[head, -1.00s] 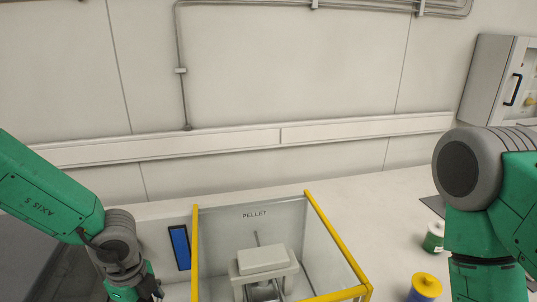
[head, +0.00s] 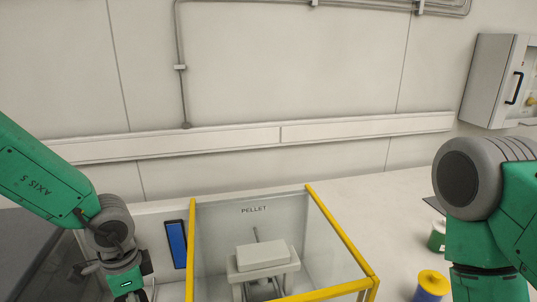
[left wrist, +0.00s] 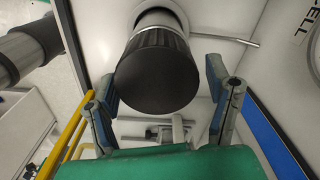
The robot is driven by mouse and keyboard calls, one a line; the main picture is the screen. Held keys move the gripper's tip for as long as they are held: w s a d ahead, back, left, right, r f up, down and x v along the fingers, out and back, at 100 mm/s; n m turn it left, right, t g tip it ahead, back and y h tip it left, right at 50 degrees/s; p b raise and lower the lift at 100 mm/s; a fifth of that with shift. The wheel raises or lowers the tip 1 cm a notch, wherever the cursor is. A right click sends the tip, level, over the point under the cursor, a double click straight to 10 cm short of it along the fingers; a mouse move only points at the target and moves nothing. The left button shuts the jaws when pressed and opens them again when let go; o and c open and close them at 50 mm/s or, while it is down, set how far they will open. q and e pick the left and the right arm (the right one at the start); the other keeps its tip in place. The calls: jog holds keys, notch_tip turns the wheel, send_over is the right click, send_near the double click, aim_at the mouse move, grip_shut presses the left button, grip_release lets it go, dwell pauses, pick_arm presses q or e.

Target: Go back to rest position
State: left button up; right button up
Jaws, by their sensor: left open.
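My left gripper (head: 140,295) is at the bottom edge of the head view, left of a clear box with yellow edges; its fingers are mostly cut off there. In the left wrist view my left gripper (left wrist: 160,82) has its two fingers spread apart. A large black ribbed knob (left wrist: 155,72) on a pale metal stem shows between and beyond the fingers; whether they touch it I cannot tell. My right arm (head: 485,225) hangs down at the right of the head view, and its gripper is out of the picture.
The yellow-edged box (head: 340,237) labelled PELLET holds a grey-white device (head: 262,255). A blue panel (head: 177,244) is left of it. A yellow-topped container (head: 432,284) and a green-and-white one (head: 437,235) stand near my right arm. A wall cabinet (head: 492,80) is at the far right.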

pick_arm(q)
jog(key=shift+n, duration=0.3)
jog(key=c, duration=1.3)
jog(key=shift+s+r+m+p, duration=0.2)
jog(key=shift+m+p, duration=0.5)
jog(key=shift+m, duration=0.4)
jog(key=o, duration=1)
jog(key=shift+f+m, duration=0.1)
jog(key=shift+m, duration=0.3)
jog(key=shift+c, duration=0.2)
jog(key=o, duration=0.4)
jog(key=shift+f, duration=0.1)
